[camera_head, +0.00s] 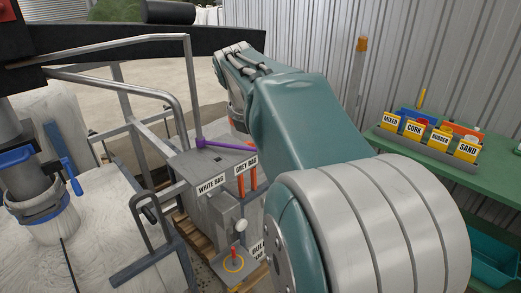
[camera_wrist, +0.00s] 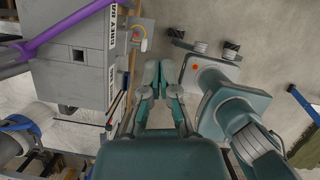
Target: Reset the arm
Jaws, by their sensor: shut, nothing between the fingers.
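My arm, teal with a grey ribbed joint, fills the middle and right of the head view and bends away towards the back. The gripper does not show in the head view, where the arm hides whatever is behind it. In the wrist view my gripper (camera_wrist: 158,68) has its two teal and grey fingers close together and shut, with nothing between them. It hangs over bare ground, beside a grey cabinet (camera_wrist: 85,75) to its left and apart from it. My own body parts show on the right of that view.
The cabinet (camera_head: 205,160), labelled white bag and grey bag, has a purple lever (camera_head: 225,145) and orange handles. A green table (camera_head: 435,160) with labelled bins (camera_head: 415,128) stands at the right by a corrugated wall (camera_head: 310,45). Metal rails (camera_head: 130,90) are at the left.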

